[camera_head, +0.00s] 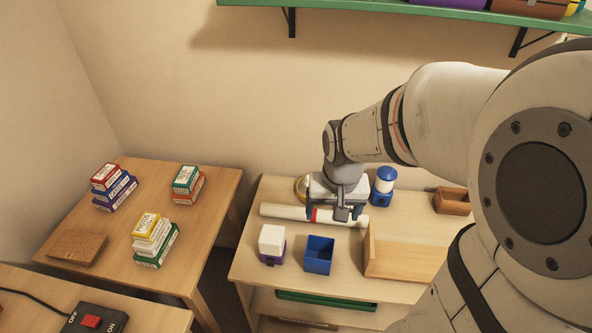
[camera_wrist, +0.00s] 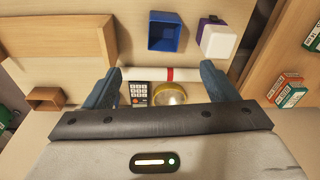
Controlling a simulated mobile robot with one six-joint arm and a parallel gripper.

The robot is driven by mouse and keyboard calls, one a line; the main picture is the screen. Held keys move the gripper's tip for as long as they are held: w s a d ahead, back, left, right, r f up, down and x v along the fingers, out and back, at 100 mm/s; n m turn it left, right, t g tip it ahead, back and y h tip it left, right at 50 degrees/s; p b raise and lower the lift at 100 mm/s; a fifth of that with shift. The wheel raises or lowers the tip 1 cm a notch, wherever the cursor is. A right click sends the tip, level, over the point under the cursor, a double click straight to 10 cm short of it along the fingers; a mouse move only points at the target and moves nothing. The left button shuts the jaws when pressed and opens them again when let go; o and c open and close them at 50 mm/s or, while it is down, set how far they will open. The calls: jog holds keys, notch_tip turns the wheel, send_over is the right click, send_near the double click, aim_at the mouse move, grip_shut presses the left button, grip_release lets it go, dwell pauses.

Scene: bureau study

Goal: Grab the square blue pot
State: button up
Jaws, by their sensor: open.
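The square blue pot (camera_head: 319,255) stands upright, open at the top and empty, near the front of the right table in the head view. In the wrist view the pot (camera_wrist: 167,31) is at the top centre, ahead of the fingers. My gripper (camera_head: 341,214) is above the table, behind the pot in the head view and apart from it. In the wrist view my gripper (camera_wrist: 163,84) has its two fingers wide apart, with nothing between them being held. Below the gap lie a white roll with a red band (camera_wrist: 165,75), a calculator-like keypad (camera_wrist: 139,94) and a round brass thing (camera_wrist: 169,95).
A white block on a purple base (camera_head: 271,244) stands just left of the pot. A wooden tray (camera_head: 405,262) is close on its right. A blue and white jar (camera_head: 383,186) and a small brown box (camera_head: 451,200) stand behind. A green shelf (camera_head: 400,14) hangs above.

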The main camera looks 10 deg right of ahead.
aim_at(319, 256)
jog(key=o, duration=0.3)
jog(key=w+f+b, duration=0.1)
jog(key=f+b, duration=0.1)
jog(key=f, duration=0.4)
jog(key=w+f+m+g+b, duration=0.1)
jog(key=w+f+b, duration=0.1)
jog(key=f, duration=0.4)
jog(key=w+f+m+b, duration=0.1)
jog(key=w+f+b, duration=0.1)
jog(key=f, duration=0.5)
jog(key=shift+w, duration=0.2)
jog(key=shift+o, duration=0.2)
jog(key=shift+w+a+f+b, duration=0.1)
jog(key=shift+f+b, duration=0.35)
jog(key=shift+f, duration=1.75)
jog(key=shift+w+f+b, duration=0.1)
jog(key=shift+f+b, duration=0.35)
jog(key=shift+f, duration=1.75)
